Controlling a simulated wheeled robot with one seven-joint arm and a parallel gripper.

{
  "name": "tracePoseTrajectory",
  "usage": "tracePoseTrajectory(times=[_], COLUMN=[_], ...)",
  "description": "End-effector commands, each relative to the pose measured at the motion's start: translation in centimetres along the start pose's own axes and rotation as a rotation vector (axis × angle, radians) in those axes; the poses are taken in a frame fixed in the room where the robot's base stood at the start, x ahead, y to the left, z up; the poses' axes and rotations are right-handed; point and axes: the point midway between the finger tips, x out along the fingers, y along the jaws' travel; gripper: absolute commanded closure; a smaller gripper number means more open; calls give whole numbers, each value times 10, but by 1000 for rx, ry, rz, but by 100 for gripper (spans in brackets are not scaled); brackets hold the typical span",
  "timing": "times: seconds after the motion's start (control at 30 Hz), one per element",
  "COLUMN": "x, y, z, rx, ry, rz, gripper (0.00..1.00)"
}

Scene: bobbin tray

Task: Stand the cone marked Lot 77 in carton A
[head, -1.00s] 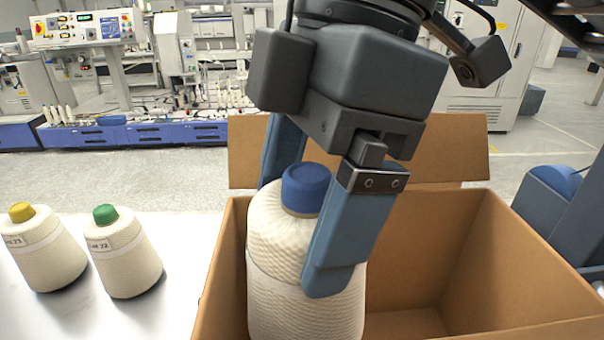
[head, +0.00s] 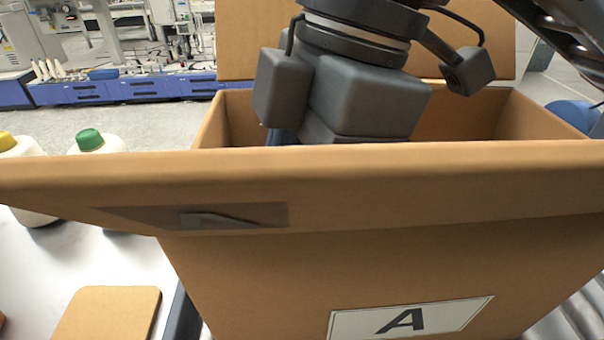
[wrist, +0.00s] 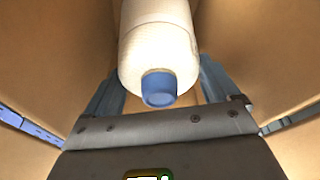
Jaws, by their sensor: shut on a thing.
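Carton A (head: 345,270) stands open in the head view, with the letter A on a label (head: 411,318) on its near wall. My gripper (wrist: 158,72) is shut on a cream cone (wrist: 158,38) with a blue cap (wrist: 159,88), one finger on each side. In the head view my wrist reaches down inside the carton, and the near wall and flap hide the fingers and the cone. In the wrist view the cone is between the carton walls. I see no lot mark on it, and cannot tell whether its base touches the floor.
A cone with a yellow cap (head: 7,141) and one with a green cap (head: 90,140) stand on the white table (head: 110,265) at left, partly hidden by the flap. A tan flat piece (head: 108,315) lies at the table's front. The carton's far flap (head: 250,45) stands up behind my arm.

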Motion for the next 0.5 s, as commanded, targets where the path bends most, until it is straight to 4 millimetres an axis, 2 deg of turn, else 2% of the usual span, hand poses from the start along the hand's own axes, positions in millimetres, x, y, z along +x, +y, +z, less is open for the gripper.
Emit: tracePoseTrajectory(times=[0.13,0.47,0.5], x=[6,7,7], y=[0,0,0], z=[2,2,2], rx=[0,0,0], ry=[1,1,0], rz=[0,0,0], gripper=[78,78,9])
